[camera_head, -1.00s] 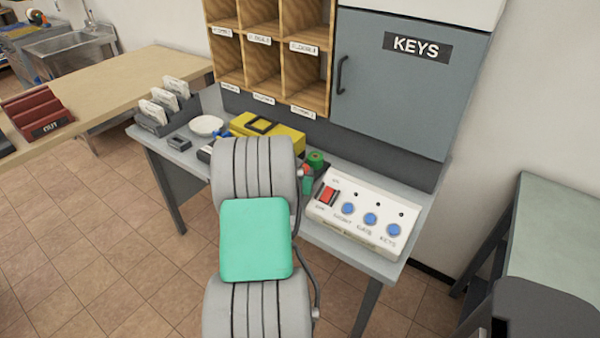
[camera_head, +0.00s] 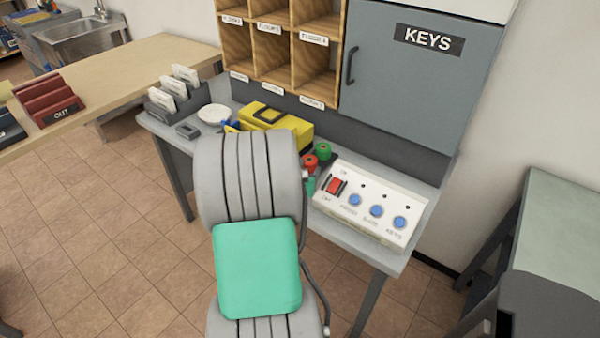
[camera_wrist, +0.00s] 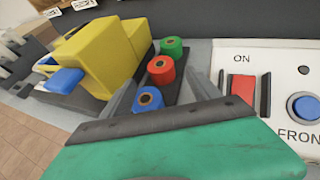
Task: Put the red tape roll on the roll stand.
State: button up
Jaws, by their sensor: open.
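The red tape roll (camera_wrist: 161,70) stands in the wrist view between a green roll (camera_wrist: 174,48) and a blue roll (camera_wrist: 148,99), on or beside a dark base. In the head view the red roll (camera_head: 309,161) shows next to the green roll (camera_head: 323,150), beside my arm. My gripper (camera_wrist: 168,80) is open and empty, its fingers spread to either side of the rolls in the wrist view. Whether they touch any roll I cannot tell. In the head view my arm mostly hides my gripper. I cannot clearly make out the roll stand.
A yellow box-like object (camera_wrist: 95,55) and a blue piece (camera_wrist: 64,80) lie left of the rolls. A white switch panel (camera_head: 372,207) is close on the right. Wooden pigeonholes (camera_head: 283,45) and a grey key cabinet (camera_head: 415,75) rise behind the desk.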

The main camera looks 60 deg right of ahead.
jog(key=w+a+r+m+t+y, duration=0.1)
jog(key=w+a+m+y, duration=0.45)
jog(key=a, duration=0.75)
jog(key=w+a+r+m+t+y, duration=0.15)
jog(key=w+a+m, duration=0.55)
jog(key=a, duration=0.7)
jog(key=s+a+r+m+g+y, duration=0.1)
jog(key=s+a+m+y, duration=0.2)
jog(key=a, duration=0.8)
jog(key=s+a+r+m+g+y, duration=0.1)
jog(key=a+m, duration=0.4)
jog(key=a, duration=0.6)
jog(key=shift+s+a+r+g+y, duration=0.2)
jog(key=shift+s+a+g+y, duration=0.3)
jog(key=shift+s+y, duration=0.75)
jog(key=shift+d, duration=0.1)
